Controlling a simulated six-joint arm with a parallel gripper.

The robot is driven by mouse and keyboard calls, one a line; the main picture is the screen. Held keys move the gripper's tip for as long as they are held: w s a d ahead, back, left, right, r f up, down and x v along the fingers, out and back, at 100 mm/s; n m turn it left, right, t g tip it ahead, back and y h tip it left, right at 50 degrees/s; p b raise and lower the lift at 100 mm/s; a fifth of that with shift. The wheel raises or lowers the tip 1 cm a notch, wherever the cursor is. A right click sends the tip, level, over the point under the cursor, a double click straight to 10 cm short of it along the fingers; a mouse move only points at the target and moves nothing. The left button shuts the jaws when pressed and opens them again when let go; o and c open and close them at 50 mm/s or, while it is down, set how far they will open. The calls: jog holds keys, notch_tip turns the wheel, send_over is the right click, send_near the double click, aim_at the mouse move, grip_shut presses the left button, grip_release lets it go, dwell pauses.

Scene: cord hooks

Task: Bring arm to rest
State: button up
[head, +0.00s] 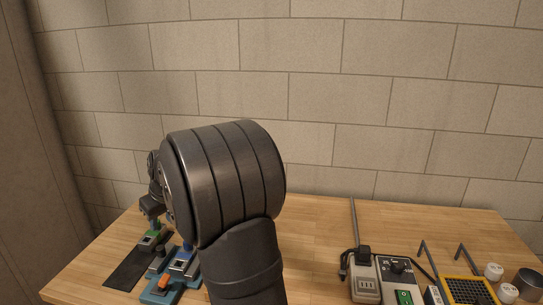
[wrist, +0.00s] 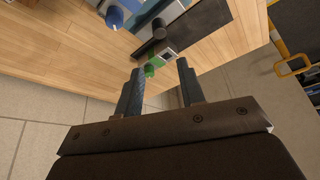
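My gripper (wrist: 160,66) is open in the wrist view, its two dark fingers apart with nothing held between them. Just beyond the fingertips are a green knob (wrist: 150,71) and a small grey block (wrist: 166,55) at the bench edge. In the head view my gripper (head: 150,208) is small and partly hidden behind my large dark arm joint; it is at the left, close above a green-topped block (head: 149,239). Whether it touches the block cannot be told.
Blue fixtures (head: 181,262) with an orange piece (head: 163,283) and a black mat (head: 128,272) lie at the left. At the right stand an outlet box (head: 366,290), a switch box (head: 399,272), upright hooks (head: 425,257), a yellow-framed grid (head: 467,290) and jars (head: 494,271). The wooden bench (head: 315,235) is clear mid-back.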

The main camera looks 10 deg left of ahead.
aim_at(161, 249)
jog(key=x, duration=1.5)
jog(key=shift+f, duration=0.1)
jog(key=shift+d, duration=0.25)
jog(key=o, duration=1.4)
jog(key=s+d+r+n+t+h, duration=0.15)
jog(key=s+r, duration=0.25)
jog(key=r, duration=0.5)
jog(key=s+d+r+n, duration=0.2)
jog(key=s+r, duration=0.1)
jog(key=r, duration=0.7)
jog(key=s+d+r+n, duration=0.2)
jog(key=s+r, duration=0.2)
jog(key=r, duration=0.5)
jog(key=x, duration=0.9)
jog(key=shift+w+f, duration=0.3)
jog(key=shift+w, duration=0.2)
